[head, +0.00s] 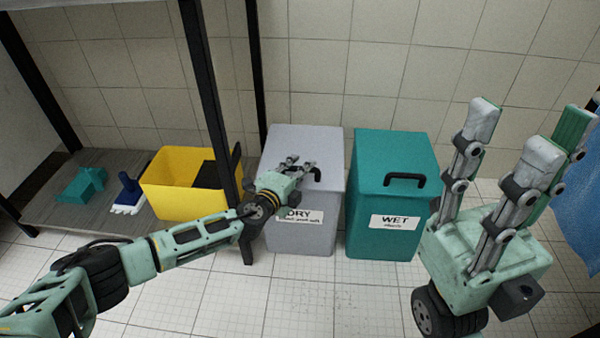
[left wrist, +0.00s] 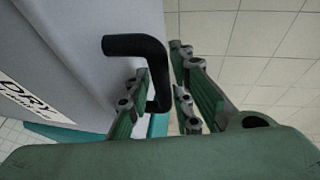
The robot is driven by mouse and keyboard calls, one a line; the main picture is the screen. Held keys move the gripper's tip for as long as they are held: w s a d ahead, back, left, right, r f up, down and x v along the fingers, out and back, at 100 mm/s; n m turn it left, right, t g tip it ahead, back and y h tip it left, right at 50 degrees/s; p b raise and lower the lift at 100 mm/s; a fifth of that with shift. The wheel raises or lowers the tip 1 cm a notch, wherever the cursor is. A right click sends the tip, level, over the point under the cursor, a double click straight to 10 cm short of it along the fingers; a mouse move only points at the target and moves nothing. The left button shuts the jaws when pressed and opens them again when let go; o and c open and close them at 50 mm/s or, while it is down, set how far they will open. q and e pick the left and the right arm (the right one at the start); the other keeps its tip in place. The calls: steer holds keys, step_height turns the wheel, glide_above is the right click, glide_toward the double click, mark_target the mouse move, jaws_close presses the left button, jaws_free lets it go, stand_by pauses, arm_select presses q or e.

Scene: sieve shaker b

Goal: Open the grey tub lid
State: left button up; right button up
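The grey tub (head: 304,238), labelled DRY, stands on the floor with its lid (head: 305,140) down. Its black handle (left wrist: 136,46) sits near the lid's front right and is mostly hidden by my gripper in the head view. My left gripper (head: 298,167) is over the lid at the handle. In the left wrist view its fingers (left wrist: 163,68) are apart, with one leg of the handle between them; contact cannot be told. My right gripper (head: 512,130) is raised at the right, fingers apart, with nothing seen between them.
A teal tub (head: 387,225) labelled WET, with a black handle (head: 405,179), stands close to the right. A yellow bin (head: 180,203), a blue brush (head: 130,190) and a teal item (head: 82,186) sit on the low shelf (head: 70,218) at left. A dark shelf post (head: 214,110) rises beside my left arm.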

arm_select(q)
jaws_close()
stand_by(0.5)
